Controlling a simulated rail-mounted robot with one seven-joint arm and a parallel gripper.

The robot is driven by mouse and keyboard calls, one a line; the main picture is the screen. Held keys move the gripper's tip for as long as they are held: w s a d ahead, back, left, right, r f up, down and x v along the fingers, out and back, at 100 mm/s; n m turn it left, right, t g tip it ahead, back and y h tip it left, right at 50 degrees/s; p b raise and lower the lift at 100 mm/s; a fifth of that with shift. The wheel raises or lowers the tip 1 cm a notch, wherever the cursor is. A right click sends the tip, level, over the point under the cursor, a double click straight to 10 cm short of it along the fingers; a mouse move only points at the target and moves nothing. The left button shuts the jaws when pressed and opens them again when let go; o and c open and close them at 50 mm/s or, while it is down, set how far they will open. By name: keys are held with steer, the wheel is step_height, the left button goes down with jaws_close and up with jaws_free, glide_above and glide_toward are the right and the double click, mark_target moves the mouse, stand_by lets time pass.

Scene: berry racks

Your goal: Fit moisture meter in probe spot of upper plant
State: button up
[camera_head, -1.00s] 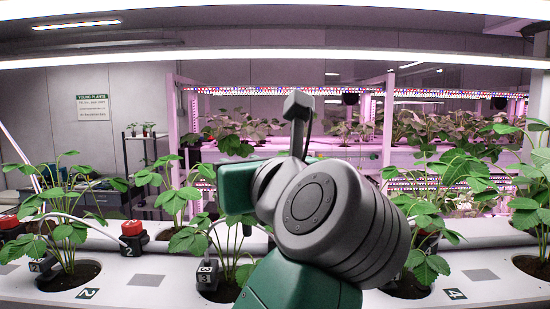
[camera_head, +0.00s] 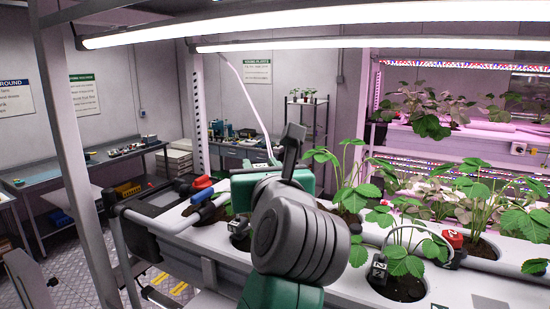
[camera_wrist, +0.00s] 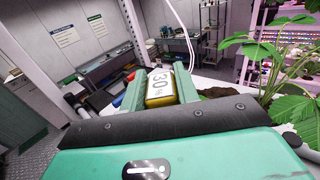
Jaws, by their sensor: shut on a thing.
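In the wrist view my gripper (camera_wrist: 160,97) is shut on the moisture meter (camera_wrist: 160,88), a small yellow-edged block with a white face and dark digits. Its lower end and any probe are hidden behind the gripper. A leafy plant (camera_wrist: 285,60) stands to the right of the gripper, with dark soil (camera_wrist: 215,92) just beyond the meter. Potted plants stand in the white trough (camera_head: 470,290), one just right of my arm (camera_head: 350,195) and another farther right (camera_head: 405,255). I cannot tell which is the upper plant.
Black numbered clips (camera_head: 378,268) with pale tubes stand at the pots. A red-topped block (camera_head: 453,240) sits on the trough's pipe. A metal post (camera_head: 75,150) and workbenches (camera_head: 95,160) are at left. Lamp bars (camera_head: 300,25) hang overhead.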

steer(key=shift+w+a, duration=0.1)
steer(key=shift+a, duration=0.1)
steer(key=shift+d+f+b, duration=0.15)
steer(key=shift+f+b, duration=0.35)
step_height(320, 180, down, 4)
steer(key=b, duration=0.3)
steer(key=shift+r, duration=0.35)
steer(key=shift+r, duration=0.1)
steer(key=shift+f+p, duration=0.4)
steer(key=shift+f, duration=0.35)
stand_by(1.1)
steer(key=shift+f+b, duration=0.65)
steer(key=shift+f, duration=0.9)
steer(key=o, duration=1.6)
